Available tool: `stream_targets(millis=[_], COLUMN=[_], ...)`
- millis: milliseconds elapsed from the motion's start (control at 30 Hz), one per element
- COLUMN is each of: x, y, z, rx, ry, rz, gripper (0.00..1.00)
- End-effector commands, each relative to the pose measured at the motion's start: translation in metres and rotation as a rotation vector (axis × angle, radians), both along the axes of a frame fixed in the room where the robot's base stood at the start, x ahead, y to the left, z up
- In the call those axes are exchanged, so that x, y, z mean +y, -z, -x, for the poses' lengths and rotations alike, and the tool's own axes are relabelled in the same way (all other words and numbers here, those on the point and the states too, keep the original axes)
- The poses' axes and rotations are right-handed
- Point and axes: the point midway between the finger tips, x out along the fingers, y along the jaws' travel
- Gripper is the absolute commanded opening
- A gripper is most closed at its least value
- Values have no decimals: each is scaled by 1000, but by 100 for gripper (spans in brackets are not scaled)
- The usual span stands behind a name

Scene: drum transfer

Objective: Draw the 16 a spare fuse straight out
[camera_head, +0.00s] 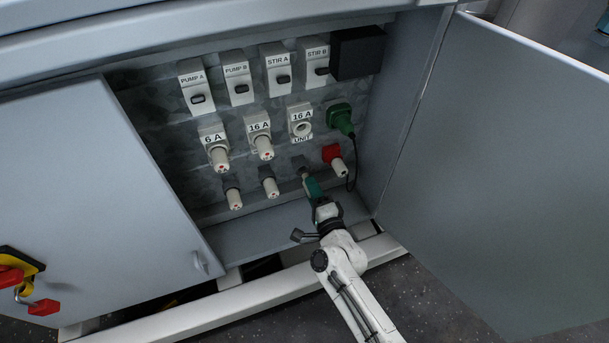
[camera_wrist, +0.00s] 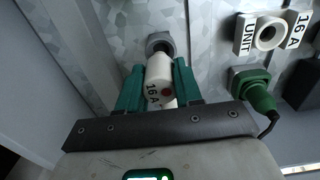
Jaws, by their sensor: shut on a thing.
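The 16 A spare fuse (camera_wrist: 158,70) is a white cylinder with "16 A" lettering and a red dot, seen in the wrist view between the green fingers. My gripper (camera_wrist: 159,88) is shut on it, one finger on each side. The fuse's far end is at the round grey holder (camera_wrist: 160,43) on the panel; I cannot tell how deep it sits. In the head view my gripper (camera_head: 309,184) is at the lower row, just below the grey holder (camera_head: 300,163), and hides the fuse.
Two other spare fuses (camera_head: 268,183) (camera_head: 234,195) stand to the left. A red-based fuse (camera_head: 335,160) and a green plug (camera_head: 341,118) with a hanging cable are close on the right. An empty 16 A "UNIT" socket (camera_head: 301,123) is above. Open doors (camera_head: 490,150) flank the cabinet.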

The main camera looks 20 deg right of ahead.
Motion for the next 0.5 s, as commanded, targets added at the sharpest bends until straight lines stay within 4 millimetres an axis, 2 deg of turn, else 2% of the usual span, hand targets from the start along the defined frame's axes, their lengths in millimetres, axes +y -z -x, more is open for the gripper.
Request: stream_targets(millis=[500], x=[0], y=[0], z=[19], rx=[0], ry=[1], rz=[0], gripper=[0])
